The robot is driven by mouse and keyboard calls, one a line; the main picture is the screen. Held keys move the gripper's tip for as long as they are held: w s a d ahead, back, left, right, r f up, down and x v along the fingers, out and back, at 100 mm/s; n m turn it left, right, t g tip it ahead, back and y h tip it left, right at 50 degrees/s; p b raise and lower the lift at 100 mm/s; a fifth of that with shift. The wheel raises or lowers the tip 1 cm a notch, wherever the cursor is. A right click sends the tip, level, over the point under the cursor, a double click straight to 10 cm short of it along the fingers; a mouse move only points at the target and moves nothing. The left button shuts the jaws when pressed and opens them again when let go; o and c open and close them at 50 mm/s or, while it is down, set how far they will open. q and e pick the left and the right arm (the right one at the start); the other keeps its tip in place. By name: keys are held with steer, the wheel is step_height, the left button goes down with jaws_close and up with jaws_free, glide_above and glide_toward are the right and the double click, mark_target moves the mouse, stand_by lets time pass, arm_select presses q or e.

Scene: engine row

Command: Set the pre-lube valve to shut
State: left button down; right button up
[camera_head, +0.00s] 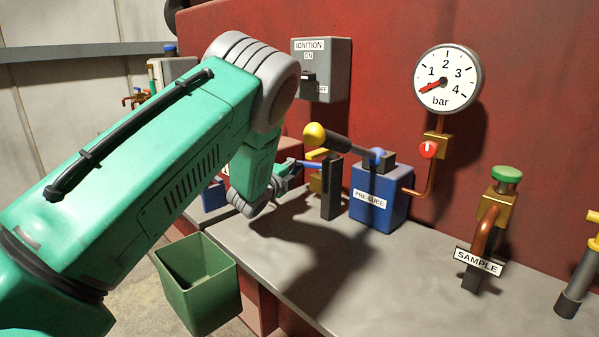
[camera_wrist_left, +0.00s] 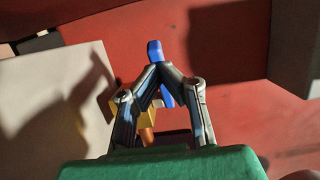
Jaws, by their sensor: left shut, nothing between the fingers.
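The blue box labelled PRE-LUBE (camera_head: 367,199) stands on the grey bench against the red wall. A black lever with a yellow knob (camera_head: 314,135) reaches left from its top. Left of it, partly hidden behind a dark post, is a brass valve body (camera_head: 317,180) with a blue handle (camera_head: 311,164) pointing left. My left gripper (camera_head: 292,164) is at the handle's left end, shut and empty. In the left wrist view the closed fingertips (camera_wrist_left: 160,72) lie over the blue handle (camera_wrist_left: 154,50); I cannot tell whether they touch. My right gripper is not in view.
A pressure gauge (camera_head: 447,79) sits above a red knob (camera_head: 428,149) and copper pipe. The ignition switch box (camera_head: 335,70) is on the wall. A SAMPLE tap (camera_head: 490,210) stands at right. A green bin (camera_head: 205,285) is at the bench's front left. The middle front bench is clear.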

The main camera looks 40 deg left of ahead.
arm_select(q)
steer(key=shift+w+a+f, duration=0.2)
steer(key=shift+w+a, duration=0.4)
steer(key=shift+a, duration=0.25)
steer(key=shift+w+d+r, duration=0.2)
steer(key=shift+w+r, duration=0.05)
steer(key=shift+w, duration=0.2)
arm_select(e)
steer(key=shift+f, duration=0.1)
arm_select(q)
steer(key=shift+a+f, duration=0.15)
steer(key=shift+a, duration=0.2)
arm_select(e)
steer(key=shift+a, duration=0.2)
arm_select(q)
steer(key=shift+d, duration=0.15)
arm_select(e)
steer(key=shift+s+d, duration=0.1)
